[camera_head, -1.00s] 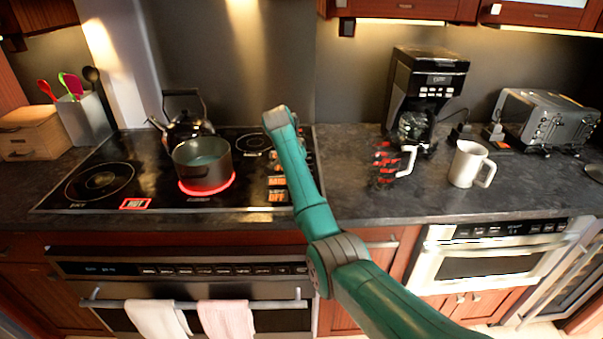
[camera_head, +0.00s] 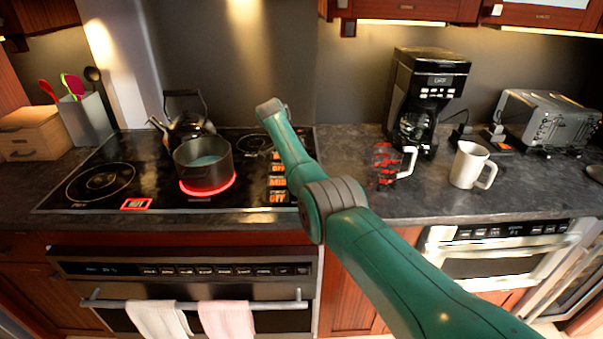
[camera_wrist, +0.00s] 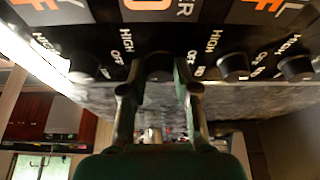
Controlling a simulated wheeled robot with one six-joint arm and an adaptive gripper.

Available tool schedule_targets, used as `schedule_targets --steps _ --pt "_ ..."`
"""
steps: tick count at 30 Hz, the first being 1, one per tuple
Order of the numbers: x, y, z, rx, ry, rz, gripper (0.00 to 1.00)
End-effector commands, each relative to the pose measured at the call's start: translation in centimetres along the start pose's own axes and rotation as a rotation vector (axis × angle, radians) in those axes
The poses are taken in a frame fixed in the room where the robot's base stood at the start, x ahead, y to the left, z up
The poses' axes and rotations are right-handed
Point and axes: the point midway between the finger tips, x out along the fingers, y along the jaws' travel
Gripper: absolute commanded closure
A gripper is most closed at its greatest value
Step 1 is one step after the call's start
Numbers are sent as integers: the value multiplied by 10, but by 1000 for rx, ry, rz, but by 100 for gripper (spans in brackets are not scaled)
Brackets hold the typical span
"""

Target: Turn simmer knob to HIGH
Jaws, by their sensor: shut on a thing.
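In the wrist view, a row of dark round knobs hangs on the black panel, with white HIGH and OFF lettering beside them. My gripper (camera_wrist: 157,82) has its two fingers on either side of one black knob (camera_wrist: 156,66) and is shut on it. HIGH and OFF print shows just left of this knob. Its pointer cannot be made out, and I cannot read which knob is marked simmer. In the head view my green arm reaches over the right edge of the cooktop (camera_head: 110,203); it hides the gripped knob and my fingers.
Other knobs flank the held one: a left knob (camera_wrist: 84,69), a right knob (camera_wrist: 233,66) and a far-right knob (camera_wrist: 296,68). A dark pot (camera_head: 204,178) stands on a glowing red burner. A kettle (camera_head: 188,127) is behind it. A white mug (camera_head: 468,165) stands on the right counter.

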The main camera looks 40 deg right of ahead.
Motion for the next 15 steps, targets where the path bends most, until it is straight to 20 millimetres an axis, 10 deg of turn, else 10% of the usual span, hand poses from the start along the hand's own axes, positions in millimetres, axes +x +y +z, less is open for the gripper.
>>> schedule_targets --steps 15 --pt "0 0 1 33 -1 14 100"
